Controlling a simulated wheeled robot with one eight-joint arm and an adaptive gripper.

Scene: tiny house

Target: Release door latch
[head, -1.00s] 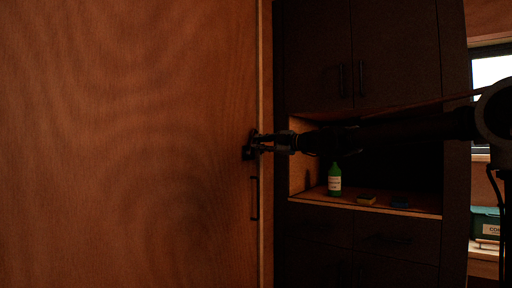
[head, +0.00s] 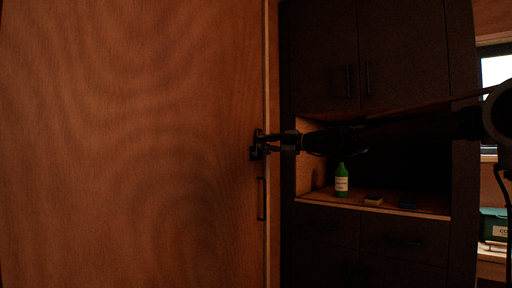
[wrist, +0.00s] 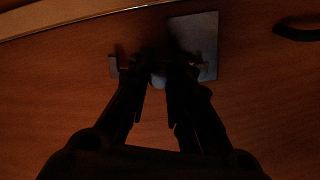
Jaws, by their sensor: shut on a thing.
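The wooden door (head: 130,140) fills the left of the head view. Its small dark latch (head: 255,152) sits near the door's right edge, above a dark vertical handle (head: 262,199). My gripper (head: 262,146) reaches in from the right and is shut on the latch. In the wrist view, the latch's grey metal plate (wrist: 206,38) shows behind my gripper (wrist: 158,72), and its fingertips are at the small latch part. The fingers hide most of that part, and the picture is dark. The handle (wrist: 298,30) also shows at the wrist view's upper right.
A dark cabinet (head: 405,50) stands right of the door. A green box (head: 493,222) is at the far right, below a window.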

